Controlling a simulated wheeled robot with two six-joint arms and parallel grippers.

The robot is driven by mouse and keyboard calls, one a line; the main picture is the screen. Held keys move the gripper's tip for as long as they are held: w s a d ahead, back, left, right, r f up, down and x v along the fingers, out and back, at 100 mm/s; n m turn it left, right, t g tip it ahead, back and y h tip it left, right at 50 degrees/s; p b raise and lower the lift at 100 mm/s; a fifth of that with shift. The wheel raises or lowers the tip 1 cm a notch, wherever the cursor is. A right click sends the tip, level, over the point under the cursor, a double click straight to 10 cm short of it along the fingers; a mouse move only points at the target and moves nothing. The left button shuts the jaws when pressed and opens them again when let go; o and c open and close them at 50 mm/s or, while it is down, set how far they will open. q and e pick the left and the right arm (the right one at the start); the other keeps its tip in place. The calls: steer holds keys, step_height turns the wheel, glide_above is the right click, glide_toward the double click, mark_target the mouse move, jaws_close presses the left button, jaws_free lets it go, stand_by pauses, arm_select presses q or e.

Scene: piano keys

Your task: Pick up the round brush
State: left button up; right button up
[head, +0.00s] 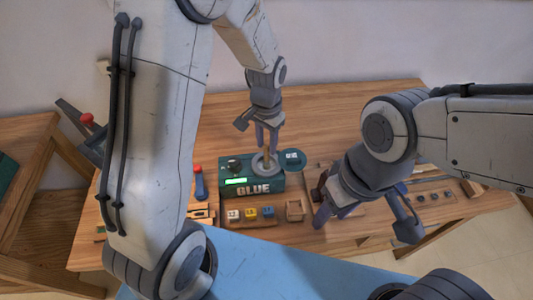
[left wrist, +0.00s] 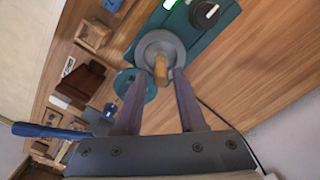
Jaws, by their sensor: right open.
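The round brush shows as a wooden handle (head: 266,156) standing in a grey round pot on the green GLUE box (head: 252,184). In the left wrist view the handle (left wrist: 161,70) points up toward the camera; its brush end is hidden in the pot (left wrist: 150,46). My left gripper (head: 267,138) is over the pot, pointing down. In the left wrist view its two fingers (left wrist: 160,82) are apart, with the handle between their tips and a gap visible on each side. My right gripper (head: 334,214) is open, low over the bench to the right of the GLUE box.
A teal disc (head: 292,160) lies beside the pot. A tray with several small blocks (head: 251,213) and a small wooden box (head: 295,210) are in front. A red-topped blue tool (head: 199,181) stands left of the GLUE box. The bench behind (head: 330,115) is clear.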

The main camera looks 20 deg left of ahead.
mark_target(267, 160)
arm_select(q)
steer(key=shift+f, duration=0.8)
step_height(267, 160, down, 4)
steer(key=shift+p, duration=0.7)
steer(key=shift+f, duration=0.6)
jaws_close()
